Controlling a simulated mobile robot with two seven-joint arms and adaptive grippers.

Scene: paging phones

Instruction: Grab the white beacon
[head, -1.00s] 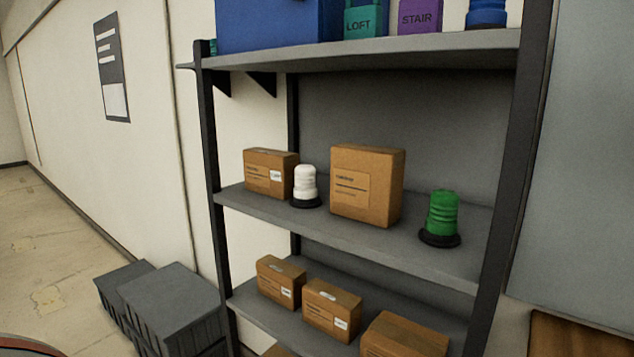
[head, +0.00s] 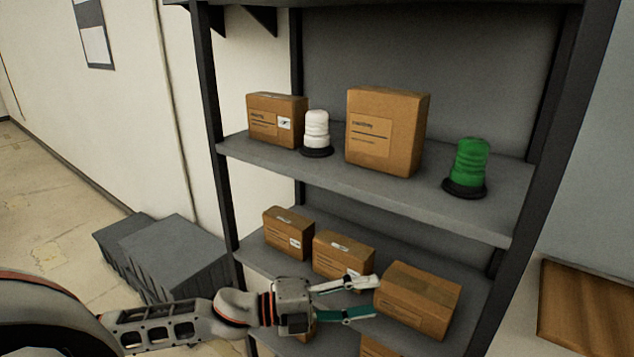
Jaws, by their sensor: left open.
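The white beacon (head: 316,131) stands upright on its black base on the middle shelf (head: 400,190). It is between a small cardboard box (head: 276,120) on its left and a taller cardboard box (head: 387,132) on its right. My left gripper (head: 374,297) is open and empty, low in front of the lower shelf, well below the beacon and a little to its right. Its fingers point right, in front of the lower boxes in the picture. My right gripper is not in view.
A green beacon (head: 467,168) stands at the right of the middle shelf. Cardboard boxes (head: 418,299) sit on the lower shelf. Dark uprights (head: 215,150) frame the shelves. Grey crates (head: 175,255) stand on the floor at left. A wooden surface (head: 590,310) is at right.

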